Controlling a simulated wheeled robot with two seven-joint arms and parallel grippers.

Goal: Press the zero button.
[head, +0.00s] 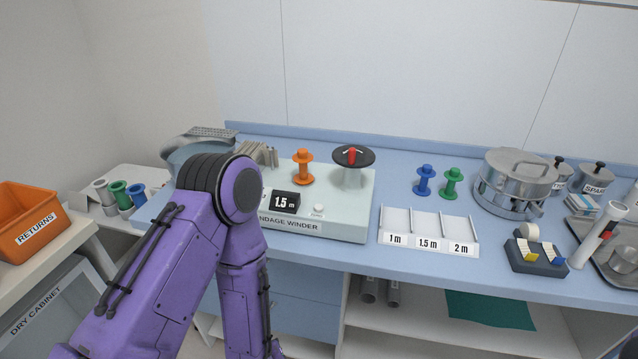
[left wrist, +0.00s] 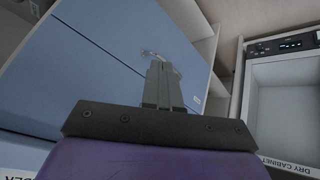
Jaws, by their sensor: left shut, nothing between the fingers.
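The bandage winder (head: 350,225) is a pale box on the blue counter. In the left wrist view my left gripper (left wrist: 163,84) is shut and empty, in front of the blue drawer fronts (left wrist: 105,70). My right gripper is not in view.
An orange spool (head: 302,168) and a black crank wheel (head: 353,157) stand on the winder. A labelled three-slot tray (head: 428,252) lies to its right. A drawer handle (left wrist: 160,54) is near my left fingertips, with the dry cabinet (left wrist: 285,115) at right.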

